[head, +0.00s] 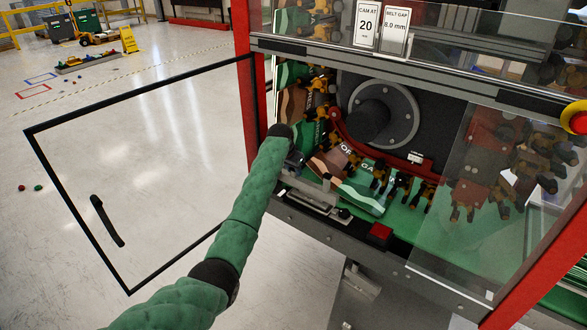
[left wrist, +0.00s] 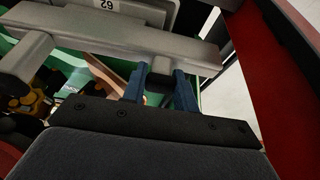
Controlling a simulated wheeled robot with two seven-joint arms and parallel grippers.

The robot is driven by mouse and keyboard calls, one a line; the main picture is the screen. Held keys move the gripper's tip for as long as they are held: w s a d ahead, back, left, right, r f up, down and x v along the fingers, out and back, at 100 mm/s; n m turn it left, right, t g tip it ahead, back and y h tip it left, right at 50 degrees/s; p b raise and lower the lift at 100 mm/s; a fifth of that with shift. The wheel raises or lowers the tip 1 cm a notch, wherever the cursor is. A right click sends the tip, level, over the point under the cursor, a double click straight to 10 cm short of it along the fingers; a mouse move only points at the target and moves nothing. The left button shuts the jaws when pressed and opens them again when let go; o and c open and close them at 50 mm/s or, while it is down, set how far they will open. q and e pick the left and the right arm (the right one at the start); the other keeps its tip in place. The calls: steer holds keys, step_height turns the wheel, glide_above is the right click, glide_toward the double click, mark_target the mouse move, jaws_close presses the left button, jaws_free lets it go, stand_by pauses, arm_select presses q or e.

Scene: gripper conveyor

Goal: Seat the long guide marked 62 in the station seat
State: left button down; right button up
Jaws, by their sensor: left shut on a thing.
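The long guide (left wrist: 120,32) is a grey metal bar with arms at its ends. A pale plate marked 62 (left wrist: 106,6) shows at the top of the left wrist view, upside down.
A green belt (head: 415,215) carries several brown and orange jointed pieces around a dark hub (head: 384,113). A clear door (head: 150,170) stands open at left beside a red post (head: 248,95). A clear panel (head: 485,190) covers the right. A red block (head: 380,233) sits at the front edge.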

arm_select(q)
steer(key=shift+f, duration=0.5)
stand_by(1.0)
steer(key=c, duration=1)
jaws_free()
steer(key=shift+f, duration=0.1)
